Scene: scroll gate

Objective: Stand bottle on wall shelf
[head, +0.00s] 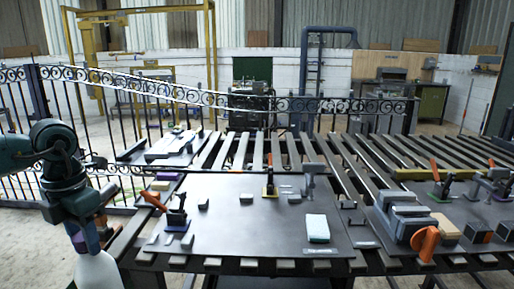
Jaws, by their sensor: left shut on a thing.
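My left gripper (88,232) hangs at the left edge of the head view, pointing down. It is shut on the upper part of a bottle. The bottle (97,271) has a white body, with purple and blue showing near the fingers. It looks roughly upright, left of the work table, and its bottom is cut off by the frame's lower edge. I cannot make out a wall shelf for certain. My right gripper is not in view.
A dark slatted table (270,215) holds clamps, small blocks and a white-and-green block (317,229). A grey vise-like tool (408,218) stands at its right. A black scroll-topped fence (220,97) runs behind. The table plate's middle has free room.

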